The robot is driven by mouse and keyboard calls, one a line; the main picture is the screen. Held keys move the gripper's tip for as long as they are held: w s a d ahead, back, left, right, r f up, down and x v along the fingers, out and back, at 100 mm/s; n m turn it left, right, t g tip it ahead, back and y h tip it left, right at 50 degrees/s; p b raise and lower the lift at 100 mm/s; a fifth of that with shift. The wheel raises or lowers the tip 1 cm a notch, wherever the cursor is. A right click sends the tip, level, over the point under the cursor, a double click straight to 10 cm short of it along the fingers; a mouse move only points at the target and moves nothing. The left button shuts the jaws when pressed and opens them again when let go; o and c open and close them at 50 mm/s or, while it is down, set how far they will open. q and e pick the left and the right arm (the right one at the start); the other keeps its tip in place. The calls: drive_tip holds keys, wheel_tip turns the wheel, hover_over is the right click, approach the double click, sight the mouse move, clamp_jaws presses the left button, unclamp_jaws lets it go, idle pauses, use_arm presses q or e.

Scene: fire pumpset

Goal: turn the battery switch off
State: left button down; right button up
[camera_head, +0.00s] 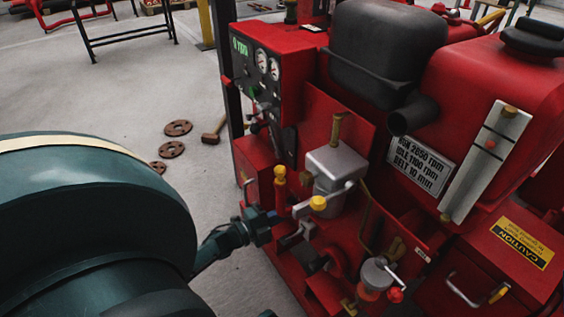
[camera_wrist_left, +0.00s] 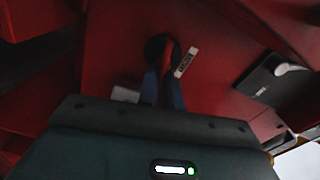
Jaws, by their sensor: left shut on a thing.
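My left gripper (camera_head: 272,222) reaches in from the left to the red side of the pumpset (camera_head: 255,160), low beside a yellow-capped red fitting. In the left wrist view, the blue-grey fingers of my left gripper (camera_wrist_left: 164,90) are shut on the battery switch (camera_wrist_left: 161,46), which has a dark round base and a red handle between the fingers. A small white label (camera_wrist_left: 186,62) is fixed on the red panel beside it. In the head view the switch is hidden behind the gripper. My right gripper is not in view.
A gauge panel (camera_head: 262,80) rises above the gripper. A silver filter unit (camera_head: 335,165) and a yellow-knobbed lever (camera_head: 318,203) stand close to its right.

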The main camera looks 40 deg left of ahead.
use_arm(q)
drive_tip(key=shift+f+m, duration=0.2)
drive_tip(key=shift+m, duration=1)
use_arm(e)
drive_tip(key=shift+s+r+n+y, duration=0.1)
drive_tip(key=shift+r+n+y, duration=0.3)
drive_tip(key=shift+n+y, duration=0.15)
use_arm(q)
drive_tip(key=c, duration=1.6)
unclamp_jaws()
